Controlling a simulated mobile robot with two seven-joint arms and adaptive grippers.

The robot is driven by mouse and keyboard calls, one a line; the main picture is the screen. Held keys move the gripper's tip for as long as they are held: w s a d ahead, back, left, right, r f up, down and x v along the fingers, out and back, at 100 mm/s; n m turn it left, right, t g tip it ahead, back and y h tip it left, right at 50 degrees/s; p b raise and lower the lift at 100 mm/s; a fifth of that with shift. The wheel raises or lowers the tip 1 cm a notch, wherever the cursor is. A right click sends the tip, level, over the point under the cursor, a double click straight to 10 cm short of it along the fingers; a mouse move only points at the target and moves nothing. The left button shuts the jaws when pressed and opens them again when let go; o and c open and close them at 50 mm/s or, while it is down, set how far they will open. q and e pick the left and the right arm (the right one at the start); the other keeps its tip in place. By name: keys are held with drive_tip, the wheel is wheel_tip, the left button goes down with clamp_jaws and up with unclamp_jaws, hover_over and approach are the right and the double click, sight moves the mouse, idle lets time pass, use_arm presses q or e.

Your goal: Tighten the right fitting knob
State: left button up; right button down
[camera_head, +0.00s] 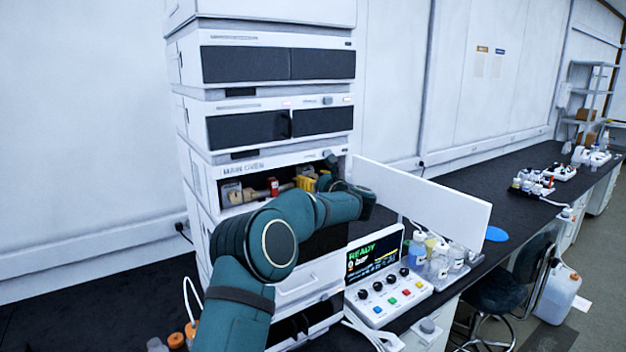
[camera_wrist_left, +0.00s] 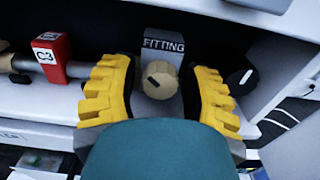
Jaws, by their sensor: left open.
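In the left wrist view a tan round knob (camera_wrist_left: 158,80) with a dark mark on its face sits on a grey block labelled FITTING (camera_wrist_left: 164,44). The yellow ribbed fingers of my left gripper (camera_wrist_left: 160,88) are open, one on each side of the knob. A gap shows between the fingers and the knob. In the head view my left gripper (camera_head: 308,183) reaches into the open compartment of the instrument stack (camera_head: 198,160). My forearm covers part of that opening, and I cannot make out the knob there. My right gripper is in neither view.
A red block marked C3 (camera_wrist_left: 52,56) on a metal column lies left of the fingers; a black knob (camera_wrist_left: 242,80) is close on the right. A white panel (camera_head: 425,205), a control box (camera_head: 385,295) and bottles (camera_head: 438,262) stand right of my arm.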

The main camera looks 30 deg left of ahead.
use_arm(q)
drive_tip(key=shift+o, duration=0.3)
clamp_jaws()
drive_tip(key=shift+f+m+b, duration=0.1)
drive_tip(key=shift+m+b, duration=0.6)
drive_tip(key=shift+m, duration=0.2)
drive_tip(key=shift+m+b, duration=0.3)
drive_tip(key=shift+m, duration=1)
drive_tip(key=shift+c, duration=0.3)
unclamp_jaws()
